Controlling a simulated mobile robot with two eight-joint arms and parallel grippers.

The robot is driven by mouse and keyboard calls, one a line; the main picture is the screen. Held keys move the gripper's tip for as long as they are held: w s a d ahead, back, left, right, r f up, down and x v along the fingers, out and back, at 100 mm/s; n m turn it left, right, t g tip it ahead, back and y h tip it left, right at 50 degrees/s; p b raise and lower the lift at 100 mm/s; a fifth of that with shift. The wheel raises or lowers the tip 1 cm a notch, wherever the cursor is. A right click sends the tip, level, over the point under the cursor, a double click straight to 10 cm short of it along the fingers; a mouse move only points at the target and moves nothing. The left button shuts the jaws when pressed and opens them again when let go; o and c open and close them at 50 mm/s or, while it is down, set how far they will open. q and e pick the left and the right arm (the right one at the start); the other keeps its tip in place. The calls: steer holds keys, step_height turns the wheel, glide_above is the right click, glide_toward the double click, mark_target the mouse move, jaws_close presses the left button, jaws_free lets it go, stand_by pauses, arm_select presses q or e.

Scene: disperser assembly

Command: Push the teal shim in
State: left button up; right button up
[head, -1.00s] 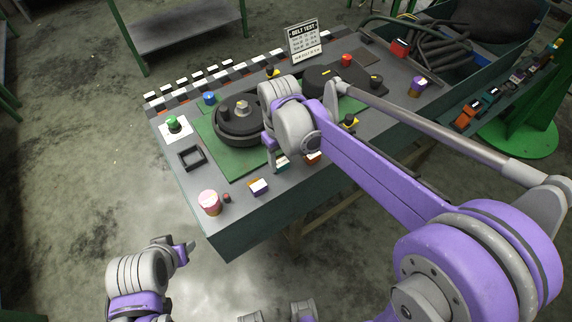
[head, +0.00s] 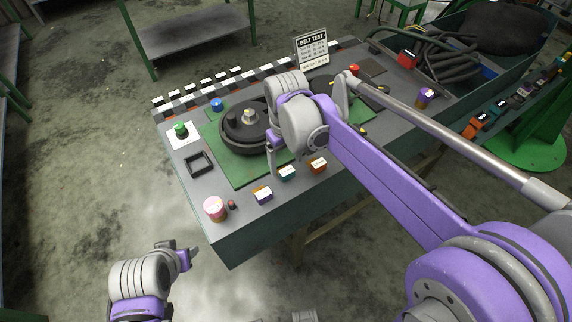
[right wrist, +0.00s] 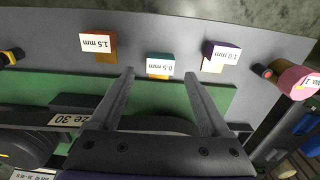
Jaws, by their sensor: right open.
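The teal shim (head: 287,173) is a small teal block with a white label, on the grey bench top just in front of the green mat. In the right wrist view the teal shim (right wrist: 160,58) reads 0.5 mm, with its label upside down. My right gripper (right wrist: 159,74) is open and empty, its two fingers pointing toward the teal shim with a gap on either side. In the head view my right gripper (head: 271,162) hangs over the mat beside the pulley, partly hidden by its own wrist. My left gripper (head: 188,252) is off the bench at lower left; its finger opening is unclear.
An orange block (head: 317,165) and a purple block (head: 263,194) flank the teal shim. A pink-topped can (head: 214,208) stands at the front corner. The dark pulley (head: 243,130) sits on the green mat (head: 236,175). A black square frame (head: 199,164) lies left.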

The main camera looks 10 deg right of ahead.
mark_target(286, 169)
step_height(286, 169, up, 8)
steer(key=shift+f, duration=0.2)
stand_by(0.4)
steer(key=s+d+f+m+t, duration=0.2)
steer(key=s+d+f, duration=0.2)
steer(key=s+f, duration=0.2)
steer(key=s+d+f+m+t, duration=0.2)
steer(key=s+f, duration=0.4)
steer(key=s, duration=0.4)
steer(key=shift+d+t, duration=0.8)
steer(key=shift+d, duration=0.1)
